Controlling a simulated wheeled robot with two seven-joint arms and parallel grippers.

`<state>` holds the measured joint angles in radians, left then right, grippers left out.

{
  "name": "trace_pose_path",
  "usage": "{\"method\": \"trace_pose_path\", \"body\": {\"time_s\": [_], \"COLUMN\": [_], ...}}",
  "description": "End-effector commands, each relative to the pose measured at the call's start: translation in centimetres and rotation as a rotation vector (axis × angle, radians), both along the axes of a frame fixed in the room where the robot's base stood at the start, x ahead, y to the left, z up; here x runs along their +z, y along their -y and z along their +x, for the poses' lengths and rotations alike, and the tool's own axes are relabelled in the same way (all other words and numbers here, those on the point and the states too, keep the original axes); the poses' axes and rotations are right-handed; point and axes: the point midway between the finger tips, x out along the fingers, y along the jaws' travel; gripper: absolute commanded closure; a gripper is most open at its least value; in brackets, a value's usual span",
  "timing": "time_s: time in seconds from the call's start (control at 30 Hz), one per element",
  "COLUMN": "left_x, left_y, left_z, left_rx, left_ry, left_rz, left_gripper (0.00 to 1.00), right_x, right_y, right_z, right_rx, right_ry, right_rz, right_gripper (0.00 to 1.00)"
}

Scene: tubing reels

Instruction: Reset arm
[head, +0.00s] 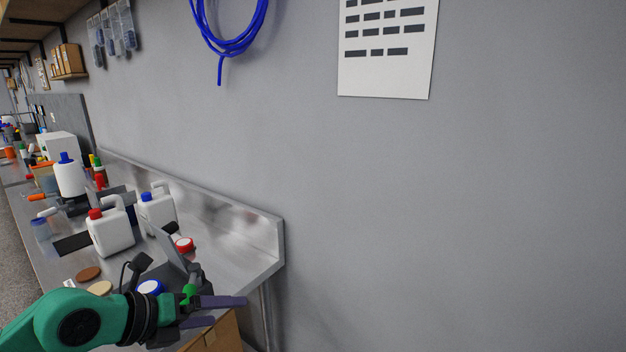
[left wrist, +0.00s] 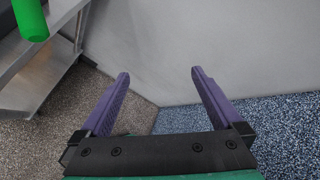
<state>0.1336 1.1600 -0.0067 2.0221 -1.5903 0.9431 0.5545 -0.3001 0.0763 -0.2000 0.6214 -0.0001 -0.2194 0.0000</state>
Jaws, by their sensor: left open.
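My left gripper (head: 222,311) comes in from the lower left in the head view, on a green arm with a black wrist. Its two purple fingers point right, near the right end of the steel bench. In the left wrist view the gripper (left wrist: 158,88) has its fingers spread wide with nothing between them. Beyond them are the speckled floor (left wrist: 215,120) and the grey wall (left wrist: 160,50). My right gripper does not show.
The steel bench (head: 255,245) holds white jugs (head: 110,232), a white bottle (head: 69,178) and several small items. A cardboard box (head: 215,335) is below the gripper. A blue tubing coil (head: 231,45) and a paper sheet (head: 385,75) hang on the wall. The right side is clear.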

Motion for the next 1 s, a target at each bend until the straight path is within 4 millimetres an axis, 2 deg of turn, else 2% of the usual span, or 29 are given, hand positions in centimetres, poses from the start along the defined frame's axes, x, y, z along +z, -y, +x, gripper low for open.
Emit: {"method": "trace_pose_path", "body": {"time_s": [0.03,0.1,0.17,0.2,0.23,0.27,0.3,0.33,0.37,0.4,0.43,0.47,0.5,0.57,0.6,0.7,0.8,0.9,1.0], "left_x": [1.2,4.2,7.4,9.2,10.3,11.1,11.4,11.1,10.4,8.7,7.0,5.1,2.4,-2.0,-4.9,-11.3,-16.1,-19.5,-21.9], "left_y": [2.4,5.0,5.8,5.3,4.3,3.1,1.0,-0.8,-2.7,-5.3,-7.0,-8.5,-10.0,-11.6,-12.2,-12.2,-11.0,-9.3,-7.3], "left_z": [-0.2,-0.4,-0.1,0.2,0.6,1.0,1.6,2.0,2.4,2.7,2.8,2.6,2.2,1.1,0.0,-3.4,-6.9,-10.5,-14.0], "left_rx": [-0.023,-0.022,0.03,0.094,0.157,0.23,0.347,0.445,0.554,0.712,0.832,0.948,1.096,1.307,1.44,1.724,1.932,2.084,2.198], "left_ry": [0.036,0.107,0.165,0.196,0.212,0.224,0.229,0.225,0.214,0.186,0.158,0.123,0.068,-0.026,-0.097,-0.288,-0.474,-0.652,-0.824], "left_rz": [-0.138,-0.383,-0.625,-0.786,-0.902,-1.012,-1.148,-1.24,-1.326,-1.422,-1.48,-1.523,-1.564,-1.597,-1.6,-1.56,-1.481,-1.383,-1.273], "left_gripper": [0.0,0.0,0.0,0.0,0.0,0.0,0.0,0.0,0.0,0.0,0.0,0.0,0.0,0.0,0.0,0.0,0.0,0.0,0.0], "right_x": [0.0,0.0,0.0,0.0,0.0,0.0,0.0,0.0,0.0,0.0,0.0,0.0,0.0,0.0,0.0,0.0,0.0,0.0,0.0], "right_y": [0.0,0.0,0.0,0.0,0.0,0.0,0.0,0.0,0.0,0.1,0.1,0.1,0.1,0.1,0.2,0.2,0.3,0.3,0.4], "right_z": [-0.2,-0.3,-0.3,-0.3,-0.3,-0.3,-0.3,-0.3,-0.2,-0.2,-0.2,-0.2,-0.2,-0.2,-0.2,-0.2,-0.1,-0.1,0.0], "right_rx": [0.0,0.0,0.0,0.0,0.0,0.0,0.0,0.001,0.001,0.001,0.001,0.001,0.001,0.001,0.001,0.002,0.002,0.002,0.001], "right_ry": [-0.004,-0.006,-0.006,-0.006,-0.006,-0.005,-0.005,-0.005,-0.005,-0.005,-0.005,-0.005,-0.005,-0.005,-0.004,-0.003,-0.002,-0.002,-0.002], "right_rz": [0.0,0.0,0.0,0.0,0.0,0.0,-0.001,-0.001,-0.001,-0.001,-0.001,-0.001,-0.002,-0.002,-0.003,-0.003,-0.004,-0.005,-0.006], "right_gripper": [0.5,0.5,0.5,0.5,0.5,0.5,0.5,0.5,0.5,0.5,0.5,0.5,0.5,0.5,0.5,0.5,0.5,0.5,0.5]}}
